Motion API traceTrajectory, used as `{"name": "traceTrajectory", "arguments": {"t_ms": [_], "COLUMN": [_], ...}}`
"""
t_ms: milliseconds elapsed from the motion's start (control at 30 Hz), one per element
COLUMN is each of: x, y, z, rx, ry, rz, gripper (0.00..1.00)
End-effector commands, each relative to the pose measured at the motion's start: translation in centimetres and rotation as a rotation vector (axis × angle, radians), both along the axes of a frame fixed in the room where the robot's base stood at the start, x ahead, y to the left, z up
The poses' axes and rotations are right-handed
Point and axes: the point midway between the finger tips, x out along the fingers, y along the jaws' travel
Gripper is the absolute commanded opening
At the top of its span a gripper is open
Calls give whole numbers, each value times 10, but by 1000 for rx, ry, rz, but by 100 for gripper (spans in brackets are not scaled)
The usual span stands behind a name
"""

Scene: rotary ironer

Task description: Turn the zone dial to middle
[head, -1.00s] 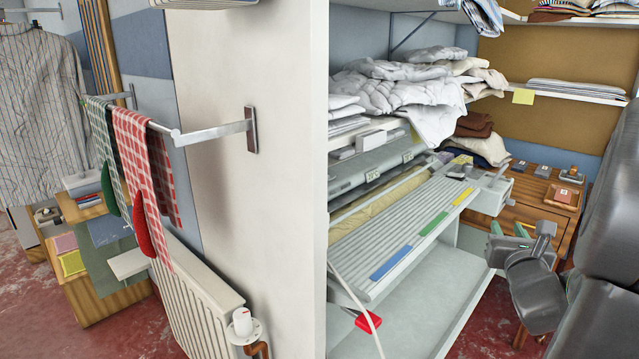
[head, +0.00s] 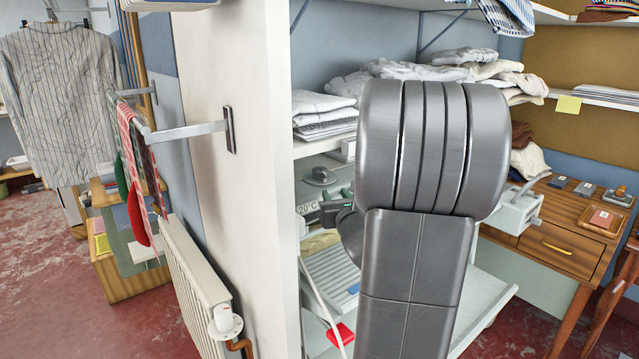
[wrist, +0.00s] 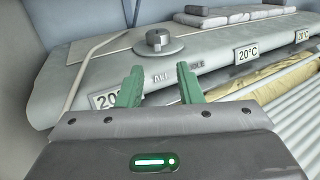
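The zone dial (wrist: 158,41) is a grey round knob on a wide flat disc, on top of the ironer's grey housing. It also shows in the head view (head: 320,176), left of my arm. Printed words stand in front of it: "ALL" and, partly hidden by a finger, one ending in "DLE". I cannot tell which word the knob points to. My gripper (wrist: 157,70) has two green fingers, spread apart with nothing between them. Their tips are on the near side of the dial, apart from it, one towards each side. In the head view my arm hides most of the ironer.
Several "20°C" plates (wrist: 247,53) line the housing's front edge. Folded linen (wrist: 225,14) lies behind the dial. The slatted feed board (head: 332,275) is below. The white wall end (head: 262,150) stands close at the left. A red tag (head: 340,334) hangs low in front.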

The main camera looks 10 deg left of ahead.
Motion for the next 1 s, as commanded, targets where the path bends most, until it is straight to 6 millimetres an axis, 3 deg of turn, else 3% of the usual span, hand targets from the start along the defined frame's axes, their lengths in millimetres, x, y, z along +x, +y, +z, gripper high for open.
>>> {"name": "traceTrajectory", "arguments": {"t_ms": [200, 400, 867, 1000], "x": [41, 66, 78, 77], "y": [22, 34, 40, 40], "z": [0, 0, 0, 0], "rx": [1, 1, 1, 1], "ry": [0, 0, 0, 0], "rz": [2, 1, 0, 0], "gripper": [33, 33, 33, 7]}}
